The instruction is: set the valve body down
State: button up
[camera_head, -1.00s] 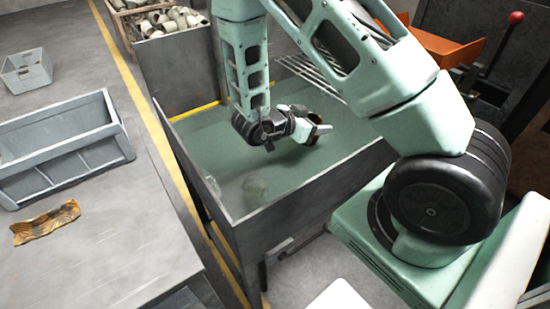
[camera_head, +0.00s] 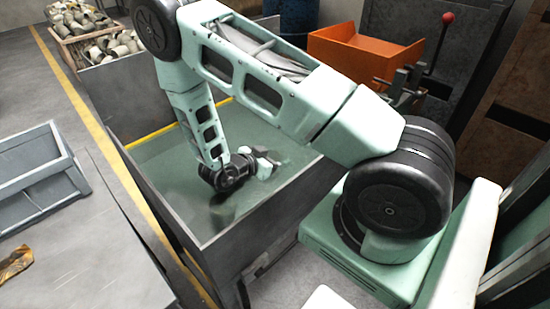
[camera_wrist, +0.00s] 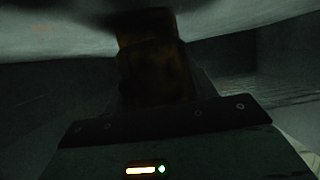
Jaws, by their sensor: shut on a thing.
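My gripper (camera_head: 264,164) is low inside the grey tank (camera_head: 277,209), at or partly under the surface of its green liquid (camera_head: 165,170). It is shut on the valve body. In the wrist view a dark brown shape (camera_wrist: 152,65) rises ahead of the wrist housing. The picture is too dim to tell how much of that is the valve body and how much is finger. The held part's outline and underside are hidden in the head view. I cannot tell whether it touches the tank floor.
The tank walls stand close around my forearm. An orange bin (camera_head: 362,55) and a red-knobbed lever (camera_head: 440,40) are behind it. Crates of pale parts (camera_head: 110,45) stand at the back left.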

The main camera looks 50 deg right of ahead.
jog(key=o, duration=1.3)
jog(key=shift+f, duration=0.1)
jog(key=shift+c, duration=0.2)
jog(key=shift+r, duration=0.25)
jog(key=v, duration=0.7)
jog(key=shift+a, duration=0.25)
